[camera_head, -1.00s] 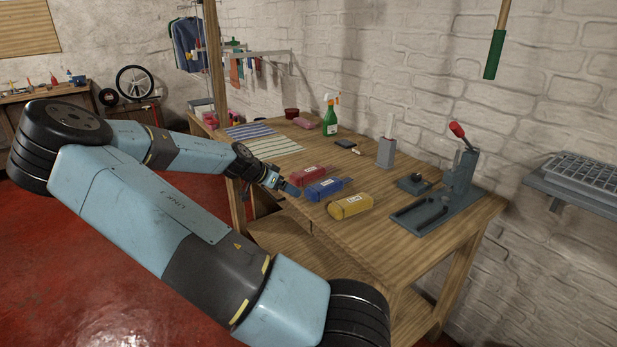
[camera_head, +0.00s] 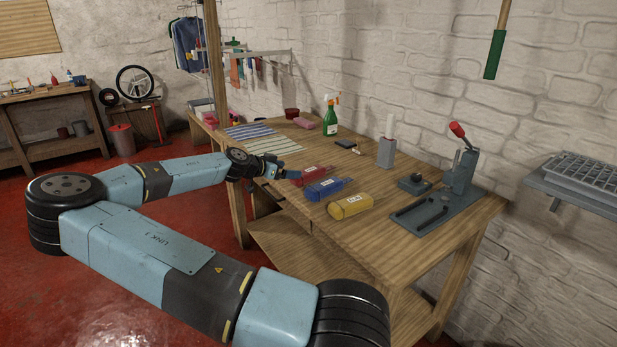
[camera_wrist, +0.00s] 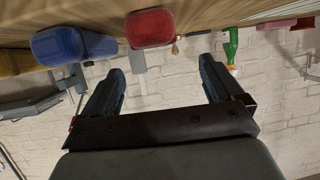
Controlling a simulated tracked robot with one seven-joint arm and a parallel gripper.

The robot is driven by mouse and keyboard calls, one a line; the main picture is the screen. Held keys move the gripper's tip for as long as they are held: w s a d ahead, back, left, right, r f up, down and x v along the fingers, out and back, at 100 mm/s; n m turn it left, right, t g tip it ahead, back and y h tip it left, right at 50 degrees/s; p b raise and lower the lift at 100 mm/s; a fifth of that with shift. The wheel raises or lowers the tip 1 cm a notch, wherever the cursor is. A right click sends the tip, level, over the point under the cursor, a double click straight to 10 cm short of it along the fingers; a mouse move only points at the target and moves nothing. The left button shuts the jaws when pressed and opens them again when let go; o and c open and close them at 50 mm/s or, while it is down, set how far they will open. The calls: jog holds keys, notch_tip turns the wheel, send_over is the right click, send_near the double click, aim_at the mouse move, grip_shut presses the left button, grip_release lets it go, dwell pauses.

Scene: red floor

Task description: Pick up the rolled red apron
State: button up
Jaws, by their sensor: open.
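The rolled red apron (camera_head: 316,173) lies on the wooden bench, at the far end of a row of three rolls. It has a white label. In the wrist view its rounded red end (camera_wrist: 150,27) shows near the top, above the space between my fingers. My gripper (camera_head: 289,173) is at the bench's front edge, beside the near end of the red roll. In the wrist view my gripper (camera_wrist: 158,72) has its two fingers wide apart with nothing between them. It seems apart from the roll.
A blue roll (camera_head: 328,188) lies close beside the red one, then a yellow roll (camera_head: 350,206). Striped cloths (camera_head: 273,145), a green spray bottle (camera_head: 330,118), a grey block (camera_head: 386,152) and a lever press (camera_head: 455,185) also stand or lie on the bench (camera_head: 400,270).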

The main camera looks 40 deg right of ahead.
aim_at(305, 171)
jog(key=x, duration=0.3)
jog(key=shift+d+f, duration=0.1)
jog(key=shift+d, duration=0.05)
jog(key=shift+x, duration=2.65)
jog(key=shift+s+f, duration=0.1)
jog(key=shift+s, duration=0.05)
jog(key=c, duration=1.1)
jog(key=shift+c, duration=0.2)
